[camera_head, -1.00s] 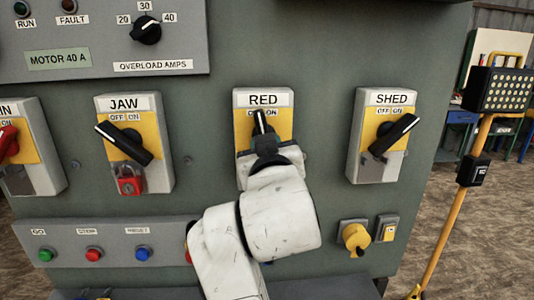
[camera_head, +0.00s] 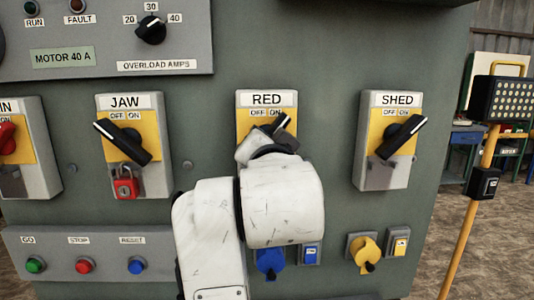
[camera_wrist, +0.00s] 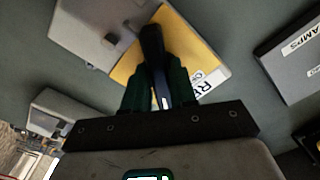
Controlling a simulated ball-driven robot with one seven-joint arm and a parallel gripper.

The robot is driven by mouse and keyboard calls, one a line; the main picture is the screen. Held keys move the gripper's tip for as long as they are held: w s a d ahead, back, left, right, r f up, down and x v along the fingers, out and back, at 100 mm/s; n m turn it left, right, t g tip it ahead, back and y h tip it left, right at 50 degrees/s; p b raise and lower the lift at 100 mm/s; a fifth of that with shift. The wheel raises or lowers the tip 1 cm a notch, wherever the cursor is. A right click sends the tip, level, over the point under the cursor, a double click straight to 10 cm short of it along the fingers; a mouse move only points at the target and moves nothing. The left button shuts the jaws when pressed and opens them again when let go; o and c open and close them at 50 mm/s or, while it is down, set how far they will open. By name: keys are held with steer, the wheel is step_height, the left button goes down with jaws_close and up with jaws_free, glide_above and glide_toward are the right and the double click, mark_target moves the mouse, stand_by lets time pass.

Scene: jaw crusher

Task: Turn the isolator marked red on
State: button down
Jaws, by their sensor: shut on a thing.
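The isolator marked RED (camera_head: 246,126) is a grey box with a yellow plate and OFF and ON labels, in the middle of the green panel. Its black handle (camera_head: 283,122) is tilted up and to the right, with its upper end just under the ON label. In the wrist view the black handle (camera_wrist: 152,42) runs between the dark fingers. My gripper (camera_wrist: 157,88) is shut on the handle. In the head view my white wrist hides most of the gripper and the lower part of the isolator.
The JAW isolator (camera_head: 104,151), with a red padlock (camera_head: 125,186), is on the left. The SHED isolator (camera_head: 369,165) is on the right. Below are a blue plug (camera_head: 270,262), a yellow one (camera_head: 365,252), and GO, STOP and RESET buttons (camera_head: 84,265).

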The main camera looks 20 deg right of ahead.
steer(key=shift+m, duration=0.6)
steer(key=shift+b, duration=0.3)
steer(key=c, duration=1)
jaws_free()
steer(key=v, duration=1)
steer(key=shift+s+a+b, duration=0.15)
steer(key=shift+s+b, duration=0.2)
steer(key=shift+s, duration=0.05)
